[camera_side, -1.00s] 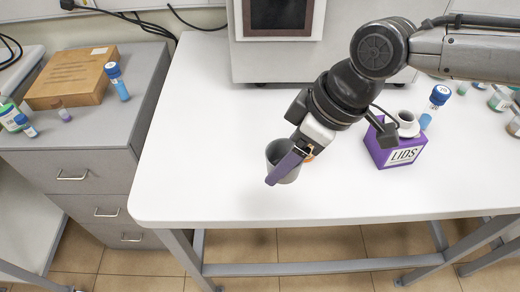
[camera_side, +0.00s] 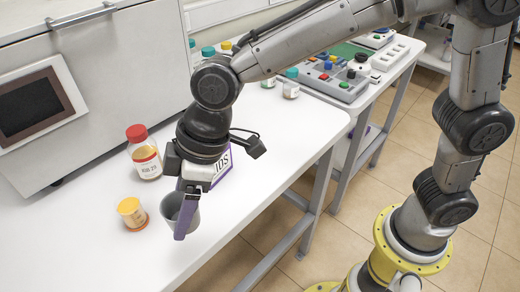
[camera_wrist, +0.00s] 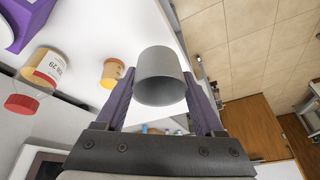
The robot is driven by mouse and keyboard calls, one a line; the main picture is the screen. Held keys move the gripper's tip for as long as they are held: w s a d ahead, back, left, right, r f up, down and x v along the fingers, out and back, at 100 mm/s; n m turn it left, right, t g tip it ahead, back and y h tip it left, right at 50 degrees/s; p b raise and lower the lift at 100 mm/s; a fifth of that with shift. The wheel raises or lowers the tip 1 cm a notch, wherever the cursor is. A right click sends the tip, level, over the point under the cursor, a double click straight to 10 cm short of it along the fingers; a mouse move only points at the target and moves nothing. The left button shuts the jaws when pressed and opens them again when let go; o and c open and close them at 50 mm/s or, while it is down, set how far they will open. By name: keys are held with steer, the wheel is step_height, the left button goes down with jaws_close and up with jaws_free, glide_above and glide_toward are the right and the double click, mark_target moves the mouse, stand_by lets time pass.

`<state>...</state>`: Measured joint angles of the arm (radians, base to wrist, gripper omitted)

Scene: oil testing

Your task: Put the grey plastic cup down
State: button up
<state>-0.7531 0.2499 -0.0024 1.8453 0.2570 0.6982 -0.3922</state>
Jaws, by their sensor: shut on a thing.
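The grey plastic cup (camera_side: 194,219) is in the purple fingers of my gripper (camera_side: 184,213), near the front edge of the white table (camera_side: 95,235). One finger covers part of the cup in the side view. In the wrist view the cup (camera_wrist: 160,72) sits between the two fingers of my gripper (camera_wrist: 160,88), which are shut on its sides. The cup looks roughly upright. I cannot tell whether its base touches the table or hangs above it.
A purple LIDS box (camera_side: 222,170) is partly hidden behind my gripper. Free white tabletop lies to the left and front.

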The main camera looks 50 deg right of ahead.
steer(key=s+d+r+m+t+h, duration=0.1)
steer(key=s+d+m, duration=0.15)
steer(key=d, duration=0.85)
steer(key=s+d+r+m+t+h, duration=0.1)
steer(key=d+m, duration=0.3)
steer(key=d, duration=0.6)
steer(key=s+d+m+t+h, duration=0.1)
steer(key=s+d+m, duration=0.15)
steer(key=d, duration=0.85)
glide_above(269, 150)
steer(key=s, duration=0.1)
steer(key=shift+m, duration=0.3)
step_height(269, 150, down, 8)
steer(key=shift+s+f, duration=0.1)
steer(key=shift+f, duration=0.05)
steer(key=shift+w+f, duration=0.35)
steer(key=shift+f, duration=0.05)
steer(key=shift+w+f, duration=0.2)
steer(key=shift+f, duration=1.55)
steer(key=shift+f, duration=0.2)
steer(key=o, duration=1.3)
